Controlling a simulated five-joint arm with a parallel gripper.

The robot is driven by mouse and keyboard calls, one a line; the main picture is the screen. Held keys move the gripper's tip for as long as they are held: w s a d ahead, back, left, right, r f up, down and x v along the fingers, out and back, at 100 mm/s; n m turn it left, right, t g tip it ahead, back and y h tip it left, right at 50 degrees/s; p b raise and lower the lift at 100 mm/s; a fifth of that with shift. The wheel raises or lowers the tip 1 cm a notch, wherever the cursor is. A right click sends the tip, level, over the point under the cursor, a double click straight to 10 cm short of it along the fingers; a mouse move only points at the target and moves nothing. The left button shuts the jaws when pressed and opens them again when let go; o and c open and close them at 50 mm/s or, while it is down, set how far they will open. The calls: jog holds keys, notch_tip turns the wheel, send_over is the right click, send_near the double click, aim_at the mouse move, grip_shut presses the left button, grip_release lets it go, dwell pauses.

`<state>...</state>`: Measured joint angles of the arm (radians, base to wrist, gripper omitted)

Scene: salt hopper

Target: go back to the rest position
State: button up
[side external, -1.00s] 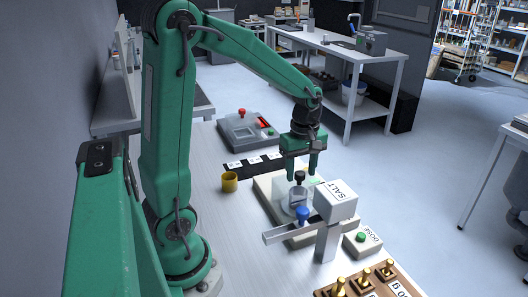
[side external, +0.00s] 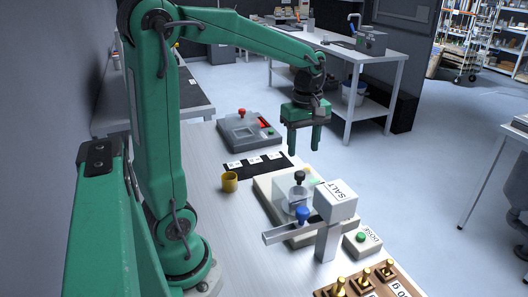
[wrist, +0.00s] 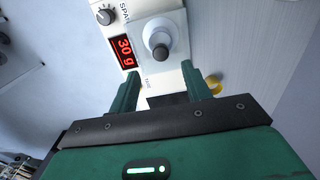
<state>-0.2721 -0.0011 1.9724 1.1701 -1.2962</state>
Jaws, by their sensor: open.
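My gripper (side external: 305,142) is open and empty, raised above the bench with its two green fingers pointing down. Below it stands a pale balance (side external: 264,190) with a clear enclosure that has a black knob (side external: 300,177) on top. In the wrist view the fingers (wrist: 157,92) are spread apart, with the knob (wrist: 160,52) beyond them and a red display (wrist: 125,49) reading 30 g. The white salt hopper (side external: 336,200) stands in front of the balance, with a blue knob (side external: 303,214) on its chute.
A yellow cup (side external: 230,182) stands left of the balance. A dose box with a green button (side external: 361,238) and a wooden block with brass weights (side external: 365,282) are at front right. Air around my gripper is clear.

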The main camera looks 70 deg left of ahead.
jog(key=shift+s+d+r+m, duration=0.2)
jog(key=shift+d+r+m, duration=0.1)
jog(key=shift+m, duration=0.1)
jog(key=s+d+r+m+t, duration=0.2)
jog(key=s+d+m+t, duration=0.3)
jog(key=m, duration=1.2)
jog(key=s+d, duration=0.4)
jog(key=s, duration=0.2)
jog(key=shift+t, duration=0.3)
